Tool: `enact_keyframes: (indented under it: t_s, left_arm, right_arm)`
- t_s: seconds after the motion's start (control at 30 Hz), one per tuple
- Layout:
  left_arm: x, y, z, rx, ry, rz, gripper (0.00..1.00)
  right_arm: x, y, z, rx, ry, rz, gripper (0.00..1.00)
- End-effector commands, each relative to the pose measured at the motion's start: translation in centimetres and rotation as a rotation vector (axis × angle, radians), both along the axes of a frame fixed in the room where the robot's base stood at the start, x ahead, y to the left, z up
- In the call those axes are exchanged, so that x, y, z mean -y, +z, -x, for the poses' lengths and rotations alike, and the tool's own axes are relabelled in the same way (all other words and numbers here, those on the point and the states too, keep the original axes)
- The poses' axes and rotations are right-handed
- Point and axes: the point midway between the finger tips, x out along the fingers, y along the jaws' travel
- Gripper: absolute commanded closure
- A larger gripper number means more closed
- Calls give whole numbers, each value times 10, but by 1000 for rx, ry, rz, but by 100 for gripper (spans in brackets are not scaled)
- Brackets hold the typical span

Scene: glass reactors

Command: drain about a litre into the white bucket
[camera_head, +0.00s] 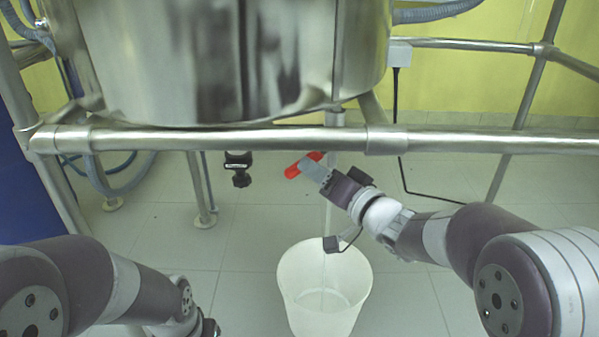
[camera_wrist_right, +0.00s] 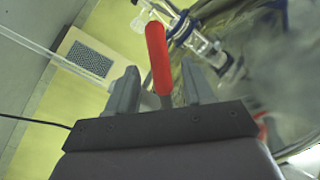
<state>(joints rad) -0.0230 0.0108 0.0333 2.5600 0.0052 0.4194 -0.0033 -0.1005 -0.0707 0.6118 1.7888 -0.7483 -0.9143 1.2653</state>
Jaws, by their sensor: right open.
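The white bucket (camera_head: 290,285) stands upright on the floor below the steel vessel. A thin pale vertical line, which looks like a stream, runs from the outlet area down into it. Some liquid seems to lie in the bottom; its level is hard to read. The red valve handle (camera_head: 293,171) sits under the front rail. My right gripper (camera_head: 315,172) is at this handle. In the right wrist view, the red handle (camera_wrist_right: 158,55) stands between the two spread fingers of the open gripper (camera_wrist_right: 161,88). My left arm is at the lower left; its fingers are not visible.
The steel vessel (camera_head: 220,60) hangs above a horizontal frame rail (camera_head: 260,139). A black knob (camera_head: 241,179) hangs left of the red handle. Frame legs and hoses stand at the left. A black cable (camera_head: 402,165) runs down at the right. Tiled floor surrounds the bucket.

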Motion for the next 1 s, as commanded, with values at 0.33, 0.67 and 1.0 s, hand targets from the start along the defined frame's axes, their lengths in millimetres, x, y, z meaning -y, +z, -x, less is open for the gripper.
enact_keyframes:
  t_s: [0.33,0.67,1.0]
  left_arm:
    - [0,-37,0,0,0,0,48]
    - [0,-37,0,0,0,0,48]
    - [0,-37,0,0,0,0,48]
  right_arm:
    - [-36,-3,-46,0,-1,1,48]
    - [-40,0,-51,0,-2,1,48]
    - [-40,0,-51,0,-2,0,100]
